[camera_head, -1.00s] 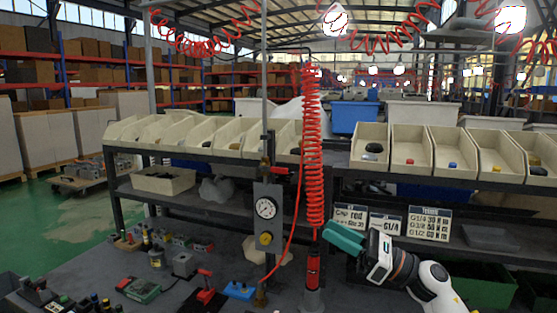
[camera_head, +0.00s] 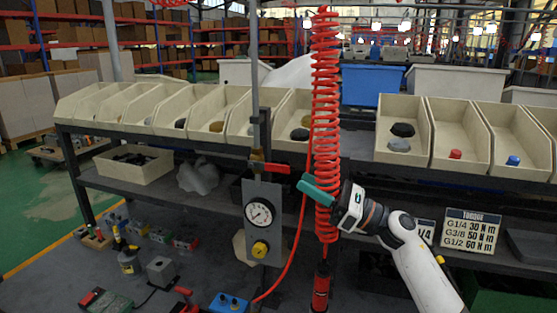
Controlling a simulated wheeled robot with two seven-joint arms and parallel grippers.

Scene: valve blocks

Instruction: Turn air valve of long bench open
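The air valve has a red lever handle (camera_head: 272,168) that lies roughly level, crossing to the right of the vertical grey pipe (camera_head: 260,70). Below it is a grey panel with a round pressure gauge (camera_head: 259,212) and a yellow knob (camera_head: 260,248). My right gripper (camera_head: 305,186) comes in from the right, its teal fingers pointing left toward the handle's right end. In the picture the fingertips are slightly right of and below the handle, with a small gap. The fingers overlap in this view, so their opening is hidden. My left gripper is not in view.
A red coiled hose (camera_head: 325,100) hangs beside and partly behind my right gripper. Cream bins (camera_head: 215,110) line the rack shelf behind. Fittings and a blue block (camera_head: 228,303) stand on the dark bench below. A torque sign (camera_head: 469,231) is at right.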

